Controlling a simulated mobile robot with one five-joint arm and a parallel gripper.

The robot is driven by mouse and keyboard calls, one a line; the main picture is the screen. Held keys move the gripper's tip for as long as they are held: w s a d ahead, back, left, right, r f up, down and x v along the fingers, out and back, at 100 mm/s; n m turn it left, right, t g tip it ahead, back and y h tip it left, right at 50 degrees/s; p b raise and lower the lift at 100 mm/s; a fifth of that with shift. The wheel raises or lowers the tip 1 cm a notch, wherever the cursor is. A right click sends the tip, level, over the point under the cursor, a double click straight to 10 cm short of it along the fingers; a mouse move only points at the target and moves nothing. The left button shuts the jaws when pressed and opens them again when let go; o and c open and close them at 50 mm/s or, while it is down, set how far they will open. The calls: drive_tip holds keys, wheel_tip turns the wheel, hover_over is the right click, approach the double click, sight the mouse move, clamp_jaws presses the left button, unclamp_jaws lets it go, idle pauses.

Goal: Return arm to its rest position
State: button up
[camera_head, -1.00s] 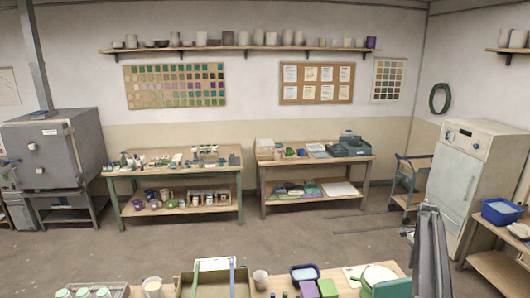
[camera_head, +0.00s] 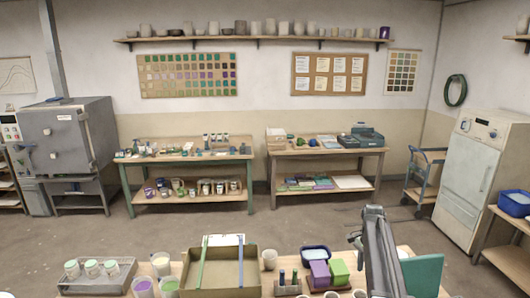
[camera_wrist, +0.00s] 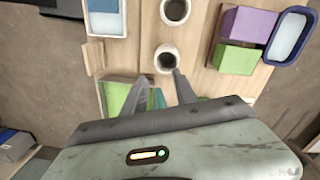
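My gripper (camera_wrist: 159,78) shows in the wrist view with its two dark fingers apart. I see nothing held between them. A pale cup with a dark inside (camera_wrist: 167,58) lies just beyond the fingertips, and another cup (camera_wrist: 175,10) is farther up in that view. In the head view my dark grey arm stands upright at the lower right, in front of the near table (camera_head: 225,257). I cannot make out the fingertips there.
The near table bears a shallow tray (camera_head: 190,270), a rack of jars (camera_head: 95,276), a blue tub (camera_head: 316,252), a purple block (camera_head: 319,273) and a green block (camera_head: 339,271). Open floor lies between it and the back benches.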

drive_tip(key=s+a+f+n+b, duration=0.2)
drive_tip(key=s+a+f+b, duration=0.15)
drive_tip(key=a, duration=0.35)
drive_tip(key=s+a+f+n+b, duration=0.2)
drive_tip(key=s+a+f+b, duration=0.15)
drive_tip(key=a+f, duration=0.2)
drive_tip(key=s+a+f+n+b, duration=0.2)
drive_tip(key=s+a+n, duration=0.7)
drive_tip(key=s, duration=0.5)
drive_tip(key=shift+s+f+t, duration=0.25)
drive_tip(key=shift+f+t, duration=0.15)
